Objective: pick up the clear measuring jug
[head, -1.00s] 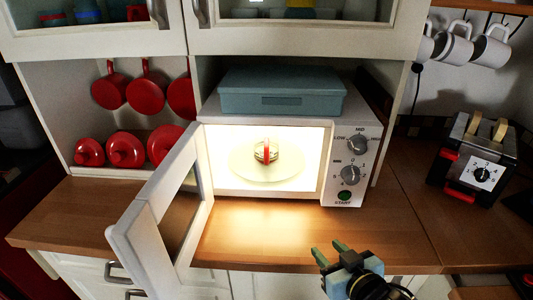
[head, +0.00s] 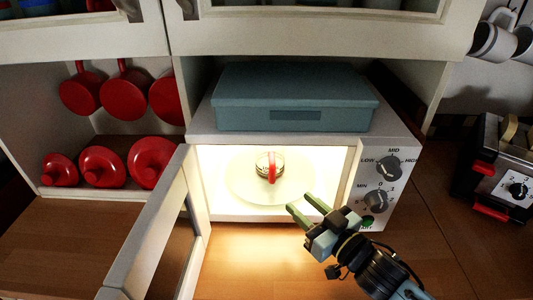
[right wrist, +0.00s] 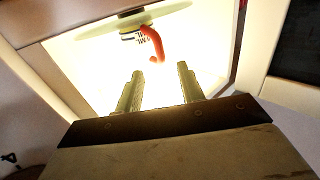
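The clear measuring jug (head: 263,167) stands on the glass turntable (head: 240,185) inside the lit microwave. Its red handle faces me, and dark markings show on its side. In the right wrist view, the jug (right wrist: 133,36) and its red handle are at the top, beyond the fingertips. My right gripper (head: 300,202) is at the lower right of the microwave opening, in front of and below the jug. Its two fingers are apart with nothing between them, as the right wrist view (right wrist: 160,72) also shows. My left gripper is not in view.
The microwave door (head: 150,235) stands open on the left. The control panel (head: 380,185) is right of the opening. A blue-grey box (head: 295,98) lies on top. Red pans and lids (head: 100,167) are at the left; a toaster (head: 500,165) is at the right. The counter in front is clear.

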